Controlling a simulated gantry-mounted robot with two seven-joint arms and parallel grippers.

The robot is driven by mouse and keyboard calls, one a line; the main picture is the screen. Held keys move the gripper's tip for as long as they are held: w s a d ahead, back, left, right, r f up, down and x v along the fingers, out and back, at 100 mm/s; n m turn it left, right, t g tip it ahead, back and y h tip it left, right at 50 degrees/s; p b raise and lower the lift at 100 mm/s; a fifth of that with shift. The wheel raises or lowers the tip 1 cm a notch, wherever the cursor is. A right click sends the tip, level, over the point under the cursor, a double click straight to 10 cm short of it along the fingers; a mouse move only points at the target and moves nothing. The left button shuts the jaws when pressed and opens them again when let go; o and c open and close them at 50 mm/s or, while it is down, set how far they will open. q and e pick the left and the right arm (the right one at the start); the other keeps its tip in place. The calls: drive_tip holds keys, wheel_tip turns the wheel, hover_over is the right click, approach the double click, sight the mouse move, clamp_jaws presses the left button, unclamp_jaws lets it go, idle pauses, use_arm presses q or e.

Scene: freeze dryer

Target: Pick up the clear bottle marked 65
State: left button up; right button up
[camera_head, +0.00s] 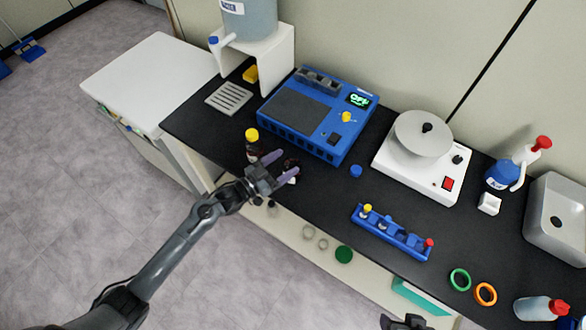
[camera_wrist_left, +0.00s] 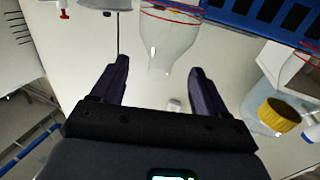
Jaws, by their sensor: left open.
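My left gripper (camera_head: 285,166) is open at the front left of the black bench, in front of the blue machine. In the left wrist view a clear bottle (camera_wrist_left: 172,40) with red lines shows between and beyond the fingers (camera_wrist_left: 158,85). I cannot read a number on it, and I see no grip on it. In the head view the fingers partly hide a dark-looking, see-through object (camera_head: 290,165) there. A bottle with a yellow cap (camera_head: 252,135) stands just behind the gripper; a yellow cap (camera_wrist_left: 282,112) also shows at the right in the wrist view. Part of my right gripper (camera_head: 403,322) shows at the bottom edge.
The blue machine (camera_head: 315,115) stands close behind the gripper. A blue cap (camera_head: 356,171) lies to the right, with a blue vial rack (camera_head: 392,235) nearer the front edge. A white hotplate device (camera_head: 425,160) stands farther right. Bare bench lies between cap and rack.

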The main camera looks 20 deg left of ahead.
sight(296, 156)
use_arm(q)
drive_tip(key=shift+x, duration=3)
drive_tip(key=shift+f, duration=0.1)
drive_tip(key=c, duration=1.3)
drive_tip(key=shift+c, duration=0.3)
